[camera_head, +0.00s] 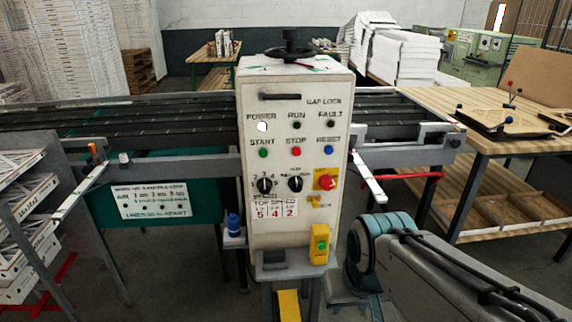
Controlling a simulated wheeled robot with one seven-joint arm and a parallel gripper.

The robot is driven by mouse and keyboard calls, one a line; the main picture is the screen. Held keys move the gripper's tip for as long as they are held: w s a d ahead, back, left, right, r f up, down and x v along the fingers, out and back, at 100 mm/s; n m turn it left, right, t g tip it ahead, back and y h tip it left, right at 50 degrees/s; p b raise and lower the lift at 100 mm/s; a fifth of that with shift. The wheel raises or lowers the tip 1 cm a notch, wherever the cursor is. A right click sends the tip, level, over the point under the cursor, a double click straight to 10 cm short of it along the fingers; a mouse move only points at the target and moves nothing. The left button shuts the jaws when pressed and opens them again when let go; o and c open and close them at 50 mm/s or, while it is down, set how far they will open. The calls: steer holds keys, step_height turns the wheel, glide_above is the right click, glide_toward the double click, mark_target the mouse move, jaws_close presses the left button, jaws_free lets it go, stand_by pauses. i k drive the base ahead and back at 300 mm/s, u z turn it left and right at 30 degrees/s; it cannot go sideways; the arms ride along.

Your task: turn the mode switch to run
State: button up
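A pale control cabinet (295,130) stands upright in the middle of the head view. It has two black rotary knobs side by side: the left knob (265,185) sits in a ring of numbers, and the right knob (295,184) has small lettering above it. The right knob looks like the mode switch, but its lettering and exact pointer position are too small to read. The POWER lamp (262,127) is white and bright; the RUN lamp (297,125) is dark. My arm enters at the lower right, beside the cabinet; my gripper is outside the view.
A red stop button on a yellow plate (325,179) sits right of the knobs. A yellow switch box (319,244) is below. Conveyor rails (170,115) run behind the cabinet. A rack (25,240) stands left, a wooden table (470,110) right.

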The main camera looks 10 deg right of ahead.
mark_target(295, 184)
steer(key=k, duration=0.5)
steer(key=z, duration=1.25)
steer(key=i, duration=0.9)
steer(key=u, duration=0.8)
